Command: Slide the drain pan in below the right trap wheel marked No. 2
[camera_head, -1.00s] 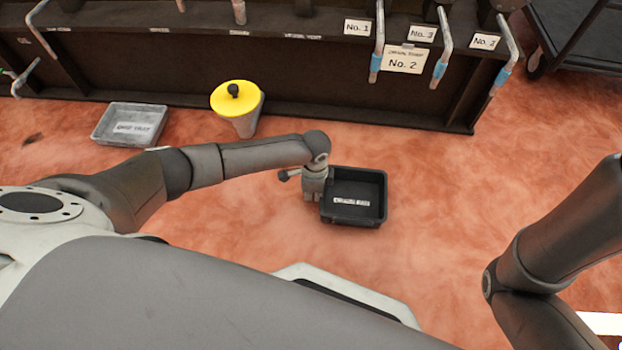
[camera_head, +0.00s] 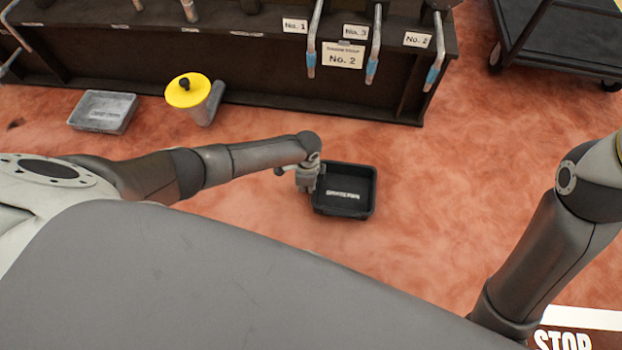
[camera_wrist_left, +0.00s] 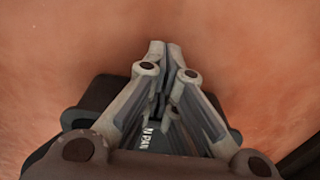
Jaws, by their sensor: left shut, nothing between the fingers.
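The drain pan (camera_head: 368,207) is a black, open, square tray with a white label, flat on the floor in the head view. My left gripper (camera_head: 307,188) is at its left wall, fingers pointing down; exact contact is hard to see. In the left wrist view the fingertips (camera_wrist_left: 164,48) are together and empty, with part of the dark pan (camera_wrist_left: 150,142) behind the fingers. A "No. 2" sign (camera_head: 343,56) hangs on the dark bench front, and a smaller "No. 2" tag (camera_head: 417,40) is at its right. Trap wheels are not clearly visible. My right gripper is out of view.
Pipes with blue ends (camera_head: 372,70) hang before the dark bench (camera_head: 270,85). A grey tray (camera_head: 103,111) and a yellow-lidded container (camera_head: 190,92) stand on the floor at left. A black cart (camera_head: 560,50) is at back right. Floor between pan and bench is clear.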

